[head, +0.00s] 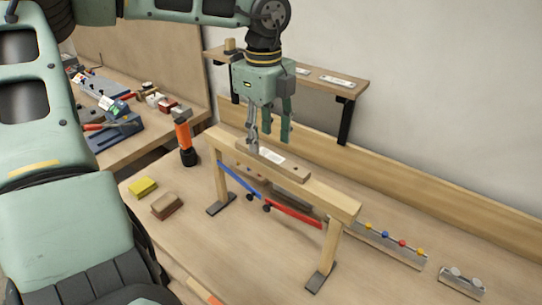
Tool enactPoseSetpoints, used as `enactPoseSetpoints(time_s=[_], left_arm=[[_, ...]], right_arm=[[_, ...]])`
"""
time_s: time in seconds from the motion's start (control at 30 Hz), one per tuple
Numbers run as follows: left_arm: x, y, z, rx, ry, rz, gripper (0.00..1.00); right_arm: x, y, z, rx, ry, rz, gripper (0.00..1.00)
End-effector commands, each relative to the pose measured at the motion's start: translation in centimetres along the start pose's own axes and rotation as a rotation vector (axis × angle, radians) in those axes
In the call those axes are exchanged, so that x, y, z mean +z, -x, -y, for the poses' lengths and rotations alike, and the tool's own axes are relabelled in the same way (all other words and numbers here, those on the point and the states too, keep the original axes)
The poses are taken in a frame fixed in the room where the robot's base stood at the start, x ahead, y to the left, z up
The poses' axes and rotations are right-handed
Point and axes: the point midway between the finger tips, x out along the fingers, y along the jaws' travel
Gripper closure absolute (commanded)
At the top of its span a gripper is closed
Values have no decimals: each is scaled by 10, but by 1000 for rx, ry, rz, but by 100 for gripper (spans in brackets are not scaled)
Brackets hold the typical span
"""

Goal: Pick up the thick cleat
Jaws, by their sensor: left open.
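A wooden cleat (295,171) with a white label lies flat along the top of a raised wooden beam (335,195) in the head view. It looks like the thick cleat, though the label is too small to read. My left gripper (270,145) points down above the cleat's left half, with its two fingers spread apart. One fingertip overlaps the cleat in the picture; I cannot tell if it touches. Nothing shows between the fingers. My right gripper is not in view.
The beam stands on two legs (222,187) on the bench. A wall shelf (350,88) with labelled pieces is behind the gripper. An orange-and-black tool (184,140), a yellow block (143,188) and a brown block (167,206) stand left.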

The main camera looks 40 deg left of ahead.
Motion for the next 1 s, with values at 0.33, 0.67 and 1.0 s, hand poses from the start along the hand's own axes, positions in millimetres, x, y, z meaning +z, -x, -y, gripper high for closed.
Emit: enactPoseSetpoints(time_s=[0.33,0.67,1.0], left_arm=[[-7,-42,4,3,-1,-1,55],[-7,-46,5,-1,0,-1,59],[-6,-46,5,-1,0,-1,89]], right_arm=[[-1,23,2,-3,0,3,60],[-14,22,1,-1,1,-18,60],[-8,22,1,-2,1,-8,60]])
